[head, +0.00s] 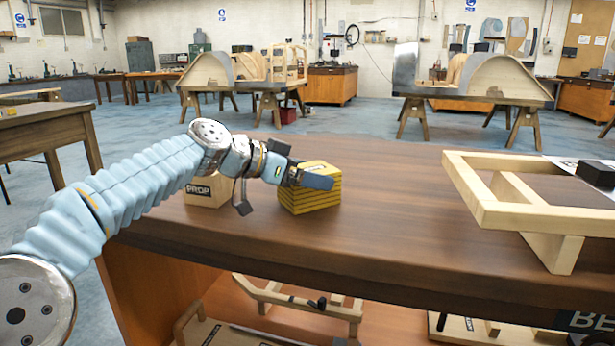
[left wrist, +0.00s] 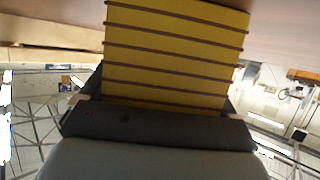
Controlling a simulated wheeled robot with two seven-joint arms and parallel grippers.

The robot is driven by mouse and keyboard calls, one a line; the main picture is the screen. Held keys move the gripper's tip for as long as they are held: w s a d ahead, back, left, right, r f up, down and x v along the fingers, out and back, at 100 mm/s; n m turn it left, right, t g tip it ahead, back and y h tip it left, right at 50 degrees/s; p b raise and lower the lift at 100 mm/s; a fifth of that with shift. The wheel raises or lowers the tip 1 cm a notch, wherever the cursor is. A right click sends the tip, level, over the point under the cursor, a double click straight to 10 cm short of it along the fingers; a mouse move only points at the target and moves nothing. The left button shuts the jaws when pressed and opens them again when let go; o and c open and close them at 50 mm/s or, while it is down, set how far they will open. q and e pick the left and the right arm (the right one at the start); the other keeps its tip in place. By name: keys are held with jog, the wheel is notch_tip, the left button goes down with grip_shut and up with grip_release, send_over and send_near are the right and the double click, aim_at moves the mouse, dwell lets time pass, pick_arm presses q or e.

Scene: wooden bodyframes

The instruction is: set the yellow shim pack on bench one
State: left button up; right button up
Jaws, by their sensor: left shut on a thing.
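The yellow shim pack (head: 310,200), a striped block of stacked layers, is at the brown wooden bench top (head: 400,210), left of its middle. My left gripper (head: 306,174) is shut on it, with one dark finger across its near upper side. In the left wrist view the pack (left wrist: 175,55) fills the space between the fingers (left wrist: 165,105), close to the brown surface. I cannot tell whether its underside touches the bench. The bench's front sign (head: 585,322) is cut off and its number is hidden. My right gripper is not in view.
A pale wooden block marked PROP (head: 205,192) stands just left of the pack, partly behind my arm. A wooden frame (head: 500,205) takes up the bench's right side. Bench top between pack and frame is clear. Below, a shelf holds wooden parts (head: 300,300).

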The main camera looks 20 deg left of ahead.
pick_arm(q)
jog(key=shift+r, duration=0.1)
jog(key=shift+f, duration=0.2)
jog(key=o, duration=1)
jog(key=shift+r, duration=0.1)
jog(key=shift+r, duration=0.2)
jog(key=b+v, duration=0.1)
jog(key=v, duration=1.1)
jog(key=shift+f, duration=0.1)
